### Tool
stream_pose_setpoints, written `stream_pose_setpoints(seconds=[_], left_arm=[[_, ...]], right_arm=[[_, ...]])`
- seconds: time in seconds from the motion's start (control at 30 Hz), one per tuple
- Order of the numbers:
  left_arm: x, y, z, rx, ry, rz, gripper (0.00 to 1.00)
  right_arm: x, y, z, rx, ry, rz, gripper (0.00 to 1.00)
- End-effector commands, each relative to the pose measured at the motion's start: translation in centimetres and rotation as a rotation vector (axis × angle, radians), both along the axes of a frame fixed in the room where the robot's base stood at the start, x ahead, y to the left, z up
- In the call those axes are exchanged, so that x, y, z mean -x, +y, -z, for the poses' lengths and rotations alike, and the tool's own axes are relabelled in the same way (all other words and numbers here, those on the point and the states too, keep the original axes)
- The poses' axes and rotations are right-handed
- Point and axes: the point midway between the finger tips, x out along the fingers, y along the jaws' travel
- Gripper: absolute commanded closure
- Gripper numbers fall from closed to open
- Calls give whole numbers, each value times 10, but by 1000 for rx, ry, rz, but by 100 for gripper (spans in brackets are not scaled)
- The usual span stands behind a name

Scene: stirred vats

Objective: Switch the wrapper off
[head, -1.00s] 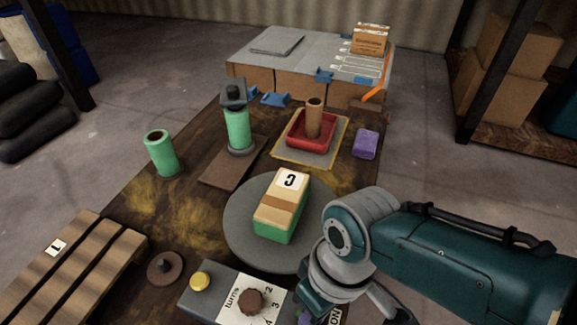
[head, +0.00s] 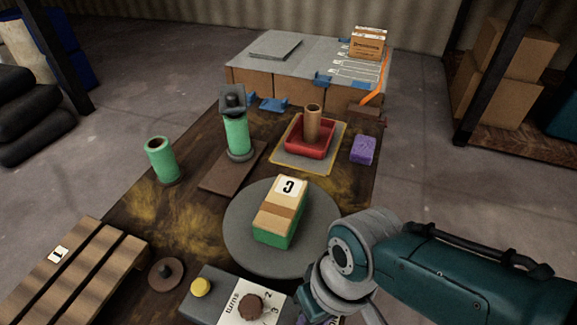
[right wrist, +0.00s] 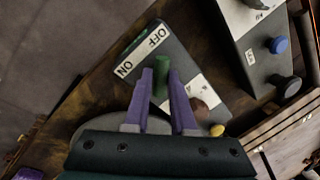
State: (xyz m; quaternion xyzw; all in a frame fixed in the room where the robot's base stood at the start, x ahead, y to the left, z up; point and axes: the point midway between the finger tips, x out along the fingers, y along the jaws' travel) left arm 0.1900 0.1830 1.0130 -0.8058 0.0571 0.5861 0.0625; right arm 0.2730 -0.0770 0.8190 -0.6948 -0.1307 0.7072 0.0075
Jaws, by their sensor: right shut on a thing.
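The wrapper's control box (head: 215,309) is at the bottom of the head view, with a yellow button (head: 201,287) and a brown dial knob (head: 250,306). In the right wrist view its ON/OFF label (right wrist: 143,53) lies beside a green switch lever (right wrist: 161,75). My right gripper (right wrist: 162,88) is shut on this lever, its purple fingers on either side. I cannot tell which way the lever is set. A grey turntable (head: 240,245) carries a carton (head: 282,212) marked C with green wrap around its lower part. My left gripper is not in view.
Green rolls (head: 162,160), a red tray (head: 300,148) and a purple block (head: 362,150) stand farther back on the table. A slatted pallet (head: 70,275) is at left. In the wrist view another grey box with knobs (right wrist: 250,50) stands close to the control box.

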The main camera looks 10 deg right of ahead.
Motion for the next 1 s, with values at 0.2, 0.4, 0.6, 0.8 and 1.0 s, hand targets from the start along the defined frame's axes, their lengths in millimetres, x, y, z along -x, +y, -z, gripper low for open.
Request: stream_pose_setpoints(seconds=[0.2, 0.4, 0.6, 0.8, 1.0], left_arm=[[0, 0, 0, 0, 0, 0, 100], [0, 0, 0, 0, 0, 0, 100], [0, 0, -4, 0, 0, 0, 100], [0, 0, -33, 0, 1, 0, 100], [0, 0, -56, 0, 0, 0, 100]], right_arm=[[0, 0, 0, 0, -1, 1, 57], [0, 0, 0, 0, 0, 0, 47], [0, -1, -5, 0, 0, 0, 47], [-2, -7, -42, -1, -3, 1, 47], [-3, -15, -79, 1, -2, -1, 47]])
